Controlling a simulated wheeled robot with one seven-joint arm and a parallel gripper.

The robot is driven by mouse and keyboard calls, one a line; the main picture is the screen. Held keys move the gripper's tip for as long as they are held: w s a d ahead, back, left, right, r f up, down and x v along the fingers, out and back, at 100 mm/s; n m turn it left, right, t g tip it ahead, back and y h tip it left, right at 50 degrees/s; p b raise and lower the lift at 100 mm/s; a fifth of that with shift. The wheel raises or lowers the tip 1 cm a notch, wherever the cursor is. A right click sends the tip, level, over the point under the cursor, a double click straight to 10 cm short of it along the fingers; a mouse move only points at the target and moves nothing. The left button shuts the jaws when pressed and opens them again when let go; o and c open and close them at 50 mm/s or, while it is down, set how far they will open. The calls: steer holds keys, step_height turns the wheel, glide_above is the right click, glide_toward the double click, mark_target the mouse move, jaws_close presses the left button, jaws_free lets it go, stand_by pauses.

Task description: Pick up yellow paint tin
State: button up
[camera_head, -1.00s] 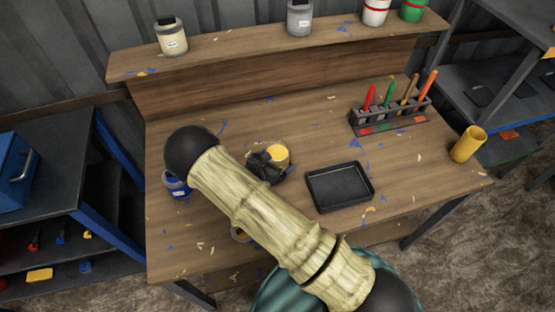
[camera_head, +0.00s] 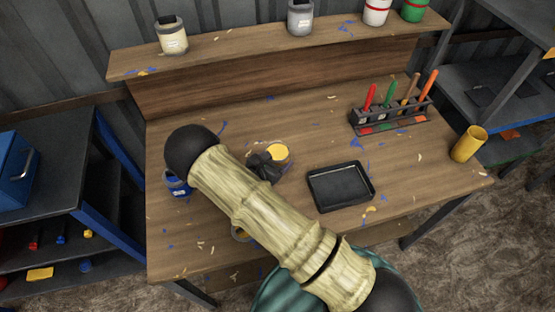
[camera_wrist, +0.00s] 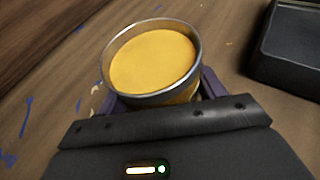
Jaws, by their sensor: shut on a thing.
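The yellow paint tin (camera_head: 277,152) is an open round tin with a metal rim, full of yellow paint. It is on or just above the workbench (camera_head: 240,115), left of the middle; I cannot tell whether it touches the top. In the wrist view the tin (camera_wrist: 153,62) is upright between my fingers. My gripper (camera_head: 268,163) is shut on the tin's sides; in the wrist view the fingers (camera_wrist: 158,98) sit around its near wall. My arm hides part of the bench in the head view.
A black tray (camera_head: 341,186) lies right of the tin. A blue paint tin (camera_head: 178,186) stands at the left, by my arm. Several tins line the back shelf (camera_head: 235,47).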

step_height(320, 180, up, 10)
steer(key=b, duration=0.1)
steer(key=shift+b, duration=0.3)
